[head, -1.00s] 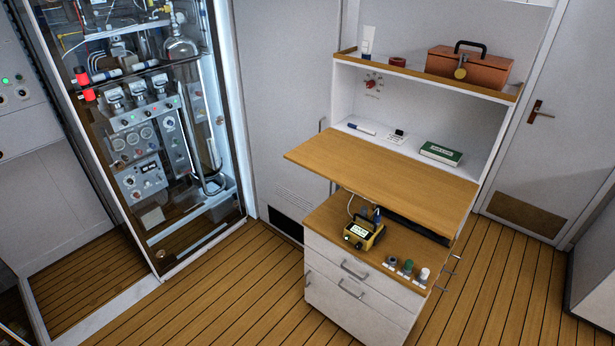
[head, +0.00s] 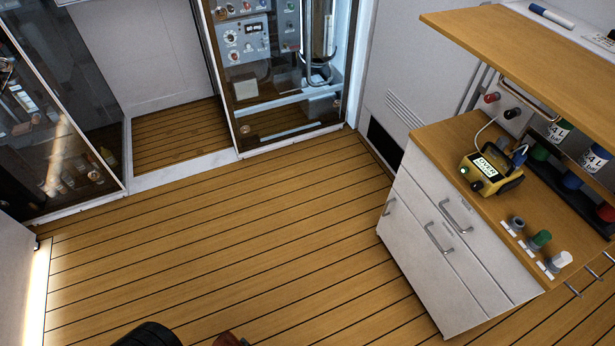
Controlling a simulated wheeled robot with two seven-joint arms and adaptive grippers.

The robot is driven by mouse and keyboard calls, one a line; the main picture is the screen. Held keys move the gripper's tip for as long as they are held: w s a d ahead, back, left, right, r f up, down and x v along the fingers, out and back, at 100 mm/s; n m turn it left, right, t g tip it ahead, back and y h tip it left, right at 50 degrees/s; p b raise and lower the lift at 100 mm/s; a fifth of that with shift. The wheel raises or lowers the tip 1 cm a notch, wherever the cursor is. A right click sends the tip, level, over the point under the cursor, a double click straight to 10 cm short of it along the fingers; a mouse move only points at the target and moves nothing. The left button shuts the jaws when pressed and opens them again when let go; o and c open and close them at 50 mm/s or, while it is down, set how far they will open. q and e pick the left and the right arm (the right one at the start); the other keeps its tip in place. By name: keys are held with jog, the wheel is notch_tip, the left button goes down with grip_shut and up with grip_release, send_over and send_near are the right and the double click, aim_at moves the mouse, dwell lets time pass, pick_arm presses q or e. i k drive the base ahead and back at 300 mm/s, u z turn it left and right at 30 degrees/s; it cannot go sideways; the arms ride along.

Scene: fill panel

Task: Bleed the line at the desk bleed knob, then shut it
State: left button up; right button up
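The desk (head: 437,143) stands at the right, with a wooden top and white drawers. Three knobs stand in a row along its front right edge: a grey knob (head: 516,224), a green knob (head: 540,239) and a white knob (head: 560,261). Small labels beside them are too small to read. A red knob (head: 492,97) and a black knob (head: 512,113) sit at the back under the shelf. I cannot tell which is the bleed knob. A yellow meter (head: 490,170) with a lit screen, apparently reading OVER, stands on the desk.
A wooden shelf board (head: 540,50) overhangs the desk's back. Several labelled cylinders, one with a blue base (head: 573,180), stand beneath it. A glass-fronted cabinet (head: 290,130) stands at the back. The plank floor (head: 250,230) left of the desk is clear.

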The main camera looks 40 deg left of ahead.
aim_at(488, 99)
jog(key=z, duration=0.7)
jog(key=i, duration=1.2)
jog(key=z, duration=0.15)
